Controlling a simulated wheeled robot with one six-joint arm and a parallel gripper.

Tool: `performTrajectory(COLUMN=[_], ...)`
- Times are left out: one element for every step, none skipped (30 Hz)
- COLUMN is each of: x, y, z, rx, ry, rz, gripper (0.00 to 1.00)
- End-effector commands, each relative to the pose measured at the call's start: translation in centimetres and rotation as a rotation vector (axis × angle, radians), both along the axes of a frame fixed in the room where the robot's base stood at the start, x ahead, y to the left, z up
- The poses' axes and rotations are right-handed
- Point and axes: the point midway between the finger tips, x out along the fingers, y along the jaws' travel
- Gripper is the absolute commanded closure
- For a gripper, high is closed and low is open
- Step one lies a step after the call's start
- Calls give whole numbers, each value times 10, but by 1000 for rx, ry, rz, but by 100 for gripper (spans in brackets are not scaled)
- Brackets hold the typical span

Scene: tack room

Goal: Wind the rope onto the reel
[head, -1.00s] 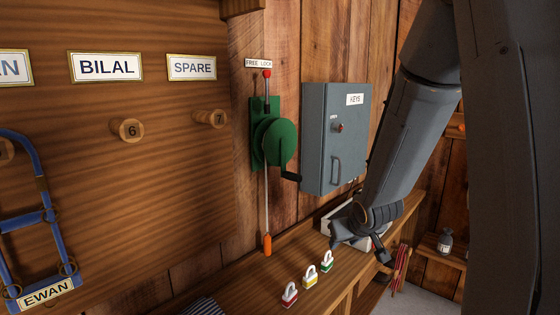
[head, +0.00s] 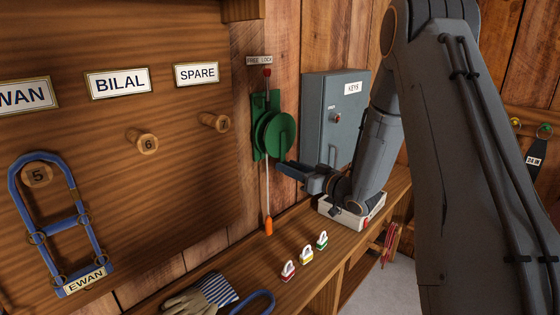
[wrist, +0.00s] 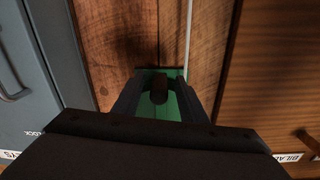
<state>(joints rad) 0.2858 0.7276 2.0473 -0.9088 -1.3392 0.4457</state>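The green reel (head: 275,135) is mounted on the plank wall. A pale rope (head: 266,190) hangs from it to an orange end piece (head: 268,226) near the bench top. A red-knobbed lever (head: 267,73) stands above the reel, at the FREE LOCK label (head: 259,60). My gripper (head: 284,170) is just below and right of the reel. In the wrist view, the fingers of my gripper (wrist: 160,88) are apart, with the dark crank handle (wrist: 159,90) showing between them against the green reel plate. Contact is not visible. In the head view the handle is hidden by my gripper.
A grey key cabinet (head: 324,105) is right of the reel, close to my arm. The bench below holds red, yellow and green padlocks (head: 306,255), a white box (head: 373,215) and gloves (head: 190,302). A peg board (head: 100,190) fills the left.

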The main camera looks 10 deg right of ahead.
Motion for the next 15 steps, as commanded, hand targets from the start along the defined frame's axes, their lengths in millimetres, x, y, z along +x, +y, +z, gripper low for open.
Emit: performTrajectory(x=[7, 11, 16, 19, 23, 27, 30, 32, 35, 36, 38, 39, 40, 40, 41], y=[6, 9, 12, 14, 17, 19, 21, 22, 24, 25, 26, 27, 27, 28, 28], z=[2, 2, 2, 1, 2, 2, 1, 1, 1, 1, 1, 1, 1, 1, 1], rx=[-1, 0, -1, -1, -1, -2, -1, -1, -2, -2, -2, -2, -2, -2, -2], ry=[-1, -2, -1, -1, -1, -1, -1, -1, -1, -1, -1, -1, -1, -1, -1], rz=[2, 2, 2, 2, 2, 1, 1, 0, 0, 1, 1, 0, 0, 0, 0], gripper=[61, 61, 61, 61, 61, 61, 61, 61, 61, 61, 61, 61, 61, 61, 61])
